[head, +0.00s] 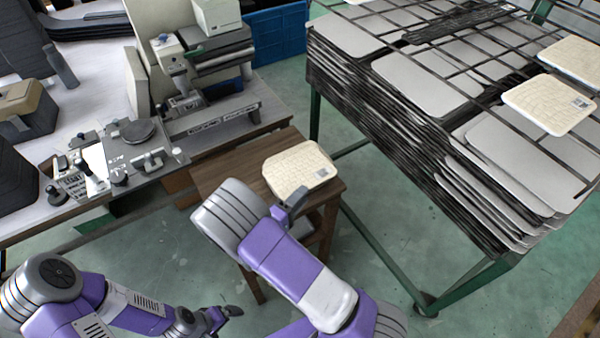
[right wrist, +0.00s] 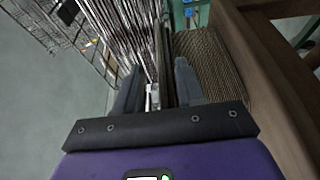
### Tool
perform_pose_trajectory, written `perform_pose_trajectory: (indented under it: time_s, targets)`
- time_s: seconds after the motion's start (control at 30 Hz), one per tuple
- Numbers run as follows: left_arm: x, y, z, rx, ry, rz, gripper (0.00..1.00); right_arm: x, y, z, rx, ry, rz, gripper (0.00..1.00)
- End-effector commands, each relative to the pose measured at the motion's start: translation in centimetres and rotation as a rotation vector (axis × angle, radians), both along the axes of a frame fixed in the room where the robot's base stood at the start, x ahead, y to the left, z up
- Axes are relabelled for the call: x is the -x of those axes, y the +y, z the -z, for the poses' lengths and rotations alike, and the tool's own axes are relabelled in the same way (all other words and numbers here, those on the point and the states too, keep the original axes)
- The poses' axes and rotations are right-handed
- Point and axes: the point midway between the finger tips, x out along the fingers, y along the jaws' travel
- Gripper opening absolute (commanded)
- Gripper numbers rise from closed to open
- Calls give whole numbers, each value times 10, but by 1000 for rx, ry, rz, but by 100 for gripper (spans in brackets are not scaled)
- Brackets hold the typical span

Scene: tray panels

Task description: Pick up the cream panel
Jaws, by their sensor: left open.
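A cream panel (head: 300,165) with a fine grid texture and a small dark label lies on the wooden stool (head: 225,172). My right gripper (head: 292,204) is at the panel's near edge, partly hidden by my own arm. In the right wrist view, my right gripper (right wrist: 157,88) has its fingers apart. A brown woven-looking surface shows beside its right finger; I cannot tell whether it is the panel. Contact with the panel cannot be made out. My left gripper (head: 222,314) is open and empty, low over the floor at the lower left, away from the stool.
Two more cream panels (head: 549,104) (head: 572,60) lie on the tall stack of grey trays (head: 415,85) at the right. A workbench (head: 95,198) with a grey machine (head: 205,85) and tools stands at the left. A blue crate (head: 278,35) is behind. Green floor is clear between stool and stack.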

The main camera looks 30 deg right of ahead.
Motion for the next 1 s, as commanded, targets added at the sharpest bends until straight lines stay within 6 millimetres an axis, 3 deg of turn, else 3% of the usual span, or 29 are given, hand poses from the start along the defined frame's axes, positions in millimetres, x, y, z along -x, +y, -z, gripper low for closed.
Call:
perform_pose_trajectory:
  time_s: [0.3, 0.53, 0.57, 0.87, 1.0]
  targets:
    - [0, 0, 0, 0, 0, 0, 100, -2, -6, 0, -1, 1, 0, 37]
    - [0, 0, 0, 0, 0, 0, 100, -2, -5, 0, -1, 1, 1, 2]
    - [0, 0, 0, 0, 0, 0, 100, -2, -5, 0, -1, 1, 1, 0]
    - [0, 0, 0, 0, 0, 0, 100, -2, -5, -1, -1, 0, 1, 0]
    - [0, 0, -4, 0, 0, 0, 100, -2, -5, -13, -2, -1, 1, 0]
